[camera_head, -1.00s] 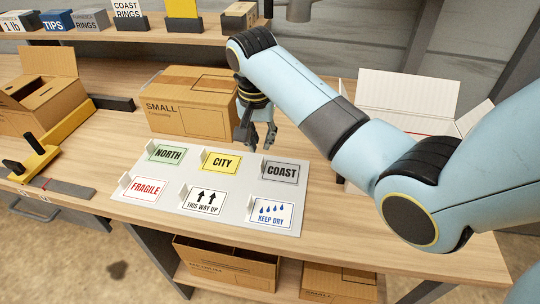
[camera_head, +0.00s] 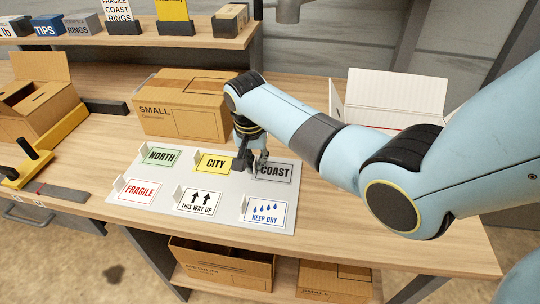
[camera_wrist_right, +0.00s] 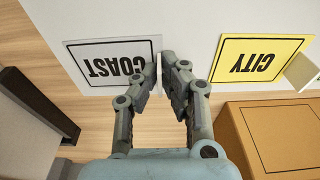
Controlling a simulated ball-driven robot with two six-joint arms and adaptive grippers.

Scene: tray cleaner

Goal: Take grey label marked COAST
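The grey COAST label (camera_head: 273,172) lies at the right end of the back row on a pale label board (camera_head: 228,203). It also shows in the right wrist view (camera_wrist_right: 105,68). My right gripper (camera_head: 256,160) is down at the label's left edge. In the right wrist view its fingertips (camera_wrist_right: 160,75) are close together, with the label's thin upright tab between them. They appear shut on the tab, and the label still lies flat on the board. My left gripper is not in view.
The yellow CITY label (camera_head: 214,163) is just left of my right gripper. A SMALL cardboard box (camera_head: 170,115) stands close behind the board. A white open box (camera_head: 385,100) is behind my right arm.

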